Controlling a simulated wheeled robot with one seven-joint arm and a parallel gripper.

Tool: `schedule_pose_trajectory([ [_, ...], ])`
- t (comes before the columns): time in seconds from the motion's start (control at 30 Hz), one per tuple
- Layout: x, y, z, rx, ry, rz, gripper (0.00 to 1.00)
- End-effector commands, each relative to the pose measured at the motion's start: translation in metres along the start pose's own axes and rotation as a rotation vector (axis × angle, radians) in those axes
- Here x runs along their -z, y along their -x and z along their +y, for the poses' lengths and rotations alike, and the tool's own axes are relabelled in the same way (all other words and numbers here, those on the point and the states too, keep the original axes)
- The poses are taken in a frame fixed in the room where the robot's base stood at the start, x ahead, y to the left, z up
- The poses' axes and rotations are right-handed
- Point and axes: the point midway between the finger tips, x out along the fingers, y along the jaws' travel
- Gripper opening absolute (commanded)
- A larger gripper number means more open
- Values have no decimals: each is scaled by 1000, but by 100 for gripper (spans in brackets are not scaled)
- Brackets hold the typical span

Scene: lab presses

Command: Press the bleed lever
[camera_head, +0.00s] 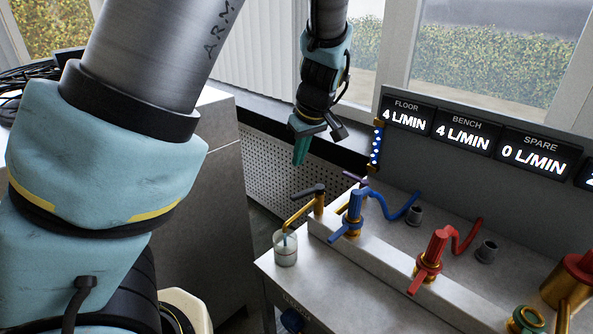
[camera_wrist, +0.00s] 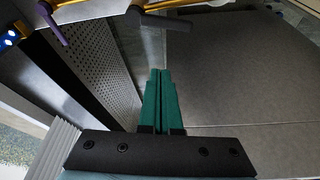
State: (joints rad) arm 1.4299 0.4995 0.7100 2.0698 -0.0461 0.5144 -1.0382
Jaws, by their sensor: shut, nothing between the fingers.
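A black lever (camera_head: 306,191) sits on top of a brass tap whose spout (camera_head: 297,214) bends down into a small clear beaker (camera_head: 285,248). No label names it as the bleed lever. It also shows at the top of the wrist view as a dark bar (camera_wrist: 160,18). A purple lever (camera_head: 355,178) stands just behind; it also shows in the wrist view (camera_wrist: 52,22). My gripper (camera_head: 299,152) has teal fingers pointing down, held above and behind the black lever, apart from it. Its fingers (camera_wrist: 160,95) are together with nothing between them.
A blue valve (camera_head: 353,215) and a red valve (camera_head: 432,258) stand to the right along the bench rail, with hoses behind them. A display panel (camera_head: 463,135) reads FLOOR 4, BENCH 4, SPARE 0 L/MIN. A grey cabinet (camera_head: 195,190) stands left. A perforated panel (camera_head: 275,165) is behind.

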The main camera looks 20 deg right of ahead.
Motion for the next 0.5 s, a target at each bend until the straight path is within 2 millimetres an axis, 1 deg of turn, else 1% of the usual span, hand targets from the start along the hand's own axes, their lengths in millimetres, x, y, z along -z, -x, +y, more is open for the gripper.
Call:
schedule_pose_trajectory([
  [0.03,0,8,1,-4,0,0,0],
  [0.1,-1,16,0,-2,0,0,0],
  [0.2,0,23,0,-1,0,0,0],
  [0.5,0,26,-1,1,2,0,0],
])
